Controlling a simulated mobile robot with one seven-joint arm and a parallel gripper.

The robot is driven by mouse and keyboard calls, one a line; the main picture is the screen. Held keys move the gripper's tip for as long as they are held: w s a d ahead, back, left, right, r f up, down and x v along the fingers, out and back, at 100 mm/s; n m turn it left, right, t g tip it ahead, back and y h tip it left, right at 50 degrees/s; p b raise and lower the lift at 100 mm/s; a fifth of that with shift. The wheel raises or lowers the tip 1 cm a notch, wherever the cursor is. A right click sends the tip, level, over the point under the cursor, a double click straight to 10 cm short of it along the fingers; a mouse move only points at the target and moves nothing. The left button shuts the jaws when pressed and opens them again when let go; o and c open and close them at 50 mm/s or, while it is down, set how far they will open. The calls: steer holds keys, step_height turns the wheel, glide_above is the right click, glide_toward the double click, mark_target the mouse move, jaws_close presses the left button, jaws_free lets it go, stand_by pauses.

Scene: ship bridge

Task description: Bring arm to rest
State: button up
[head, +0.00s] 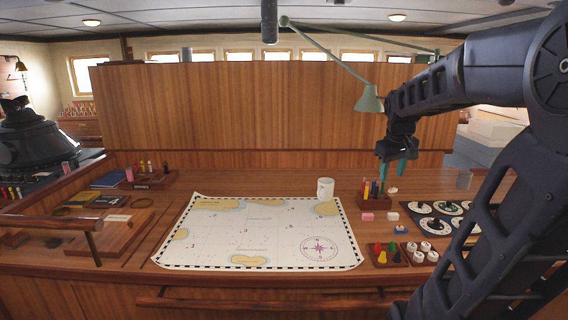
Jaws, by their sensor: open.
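My gripper (393,172) hangs from my dark arm on the right side of the head view. Its two teal fingers point down and stand apart, with nothing visible between them. It is above the right part of the wooden chart table (150,277), close to a pen holder (374,203) with coloured pens. I cannot tell the exact gap between the fingers and the pens. My arm reaches in from the right edge and hides part of the table's right end.
A chart (270,232) lies mid-table with a white mug (325,188) at its far edge. Trays of coloured pieces (388,255) and a dark board of round dials (426,208) are at right. A green lamp (370,99) hangs beside my arm. A wooden panel (250,110) stands behind.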

steer(key=s+a+f+m, duration=0.1)
steer(key=s+a+f, duration=0.1)
steer(key=s, duration=0.4)
steer(key=s+a+f+m+t+y, duration=0.1)
steer(key=s+a+f+m, duration=0.1)
steer(key=s, duration=0.4)
steer(key=shift+s, duration=0.4)
steer(key=shift+f, duration=0.1)
